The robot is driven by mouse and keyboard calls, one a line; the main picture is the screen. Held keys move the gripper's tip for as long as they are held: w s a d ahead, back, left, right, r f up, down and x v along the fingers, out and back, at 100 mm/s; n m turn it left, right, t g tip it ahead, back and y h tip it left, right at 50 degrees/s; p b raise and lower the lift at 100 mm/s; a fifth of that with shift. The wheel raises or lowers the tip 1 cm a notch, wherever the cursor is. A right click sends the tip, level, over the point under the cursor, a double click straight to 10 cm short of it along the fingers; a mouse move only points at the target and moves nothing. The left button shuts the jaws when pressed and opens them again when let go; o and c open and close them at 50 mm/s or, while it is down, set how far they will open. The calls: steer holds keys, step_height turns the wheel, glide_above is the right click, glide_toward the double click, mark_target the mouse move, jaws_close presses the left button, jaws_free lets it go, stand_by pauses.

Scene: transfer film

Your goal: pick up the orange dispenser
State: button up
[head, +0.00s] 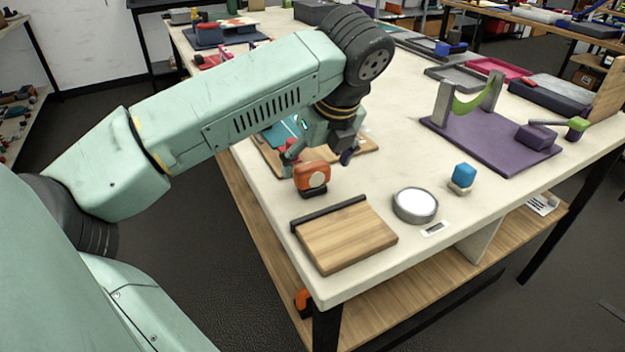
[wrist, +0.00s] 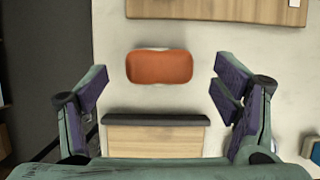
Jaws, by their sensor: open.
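The orange dispenser (head: 311,178) stands on the pale worktable, behind the wooden board with the dark edge in the head view. From above, in the wrist view, the dispenser (wrist: 159,67) is a rounded orange block. My gripper (wrist: 160,84) is open and empty, with one purple-padded finger to each side of the dispenser's line. The dispenser lies between and slightly beyond the fingertips in the picture, apart from both. In the head view my gripper (head: 318,158) is above and just behind the dispenser, partly hidden by my arm.
A wooden board with a dark edge (head: 345,238) lies in front of the dispenser. A round white-topped dish (head: 415,204) and a blue block on a small stand (head: 462,176) are to the right. Another wooden board (wrist: 215,10) lies beyond. Bare table surrounds the dispenser.

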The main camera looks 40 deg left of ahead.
mark_target(315, 168)
steer(key=x, duration=0.4)
steer(key=shift+s+d+f, duration=0.1)
steer(key=shift+d+f, duration=0.05)
steer(key=shift+f, duration=0.3)
steer(key=shift+c, duration=0.2)
steer(key=c, duration=1.3)
steer(key=shift+r, duration=0.1)
